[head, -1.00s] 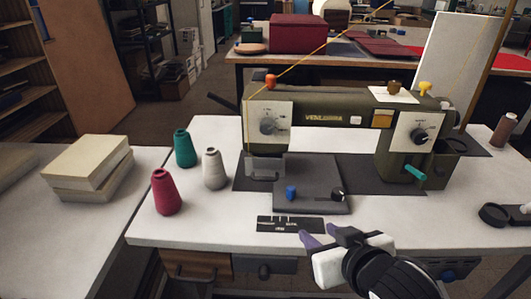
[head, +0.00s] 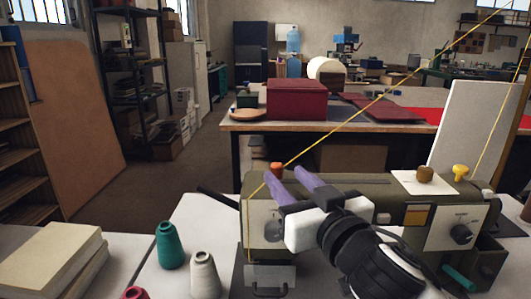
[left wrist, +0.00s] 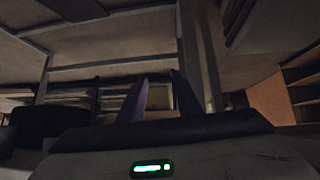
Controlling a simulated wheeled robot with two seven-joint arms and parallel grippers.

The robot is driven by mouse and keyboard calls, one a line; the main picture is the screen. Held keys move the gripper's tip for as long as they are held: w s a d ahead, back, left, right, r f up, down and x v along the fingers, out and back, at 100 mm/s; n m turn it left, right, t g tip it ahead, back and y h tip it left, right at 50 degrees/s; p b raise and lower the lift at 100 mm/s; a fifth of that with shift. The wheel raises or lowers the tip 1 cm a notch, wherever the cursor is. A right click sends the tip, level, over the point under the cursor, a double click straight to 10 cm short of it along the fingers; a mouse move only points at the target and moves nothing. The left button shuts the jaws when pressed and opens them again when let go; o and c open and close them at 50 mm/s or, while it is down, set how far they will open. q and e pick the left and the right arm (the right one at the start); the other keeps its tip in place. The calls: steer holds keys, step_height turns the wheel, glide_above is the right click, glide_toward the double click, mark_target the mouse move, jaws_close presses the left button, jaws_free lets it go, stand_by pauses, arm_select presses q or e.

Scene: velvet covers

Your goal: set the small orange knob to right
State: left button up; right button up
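The small orange knob (head: 277,168) stands on top of the olive sewing machine (head: 345,188), near its left end, in the head view. My right gripper (head: 282,175) is open, with its two purple fingers apart and their tips close to the knob. The left finger's tip is just below the knob in the picture; I cannot tell whether it touches. The gripper and wrist hide much of the machine's front. My left gripper (left wrist: 162,88) shows only in the left wrist view, with its dark purple fingers apart and nothing seen between them.
A yellow thread crosses above the machine near the knob. A brown knob (head: 425,174) and a yellow knob (head: 460,171) stand farther right on top. Green (head: 169,246) and white (head: 204,276) thread cones stand left of the machine. A maroon box (head: 297,99) is on the table behind.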

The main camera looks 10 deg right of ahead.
mark_target(274, 164)
steer(key=w, duration=0.3)
steer(key=w+a, duration=0.1)
steer(key=w, duration=0.2)
steer(key=w+a, duration=0.1)
steer(key=w, duration=0.2)
steer(key=shift+w+p, duration=0.2)
steer(key=shift+p, duration=0.1)
jaws_close()
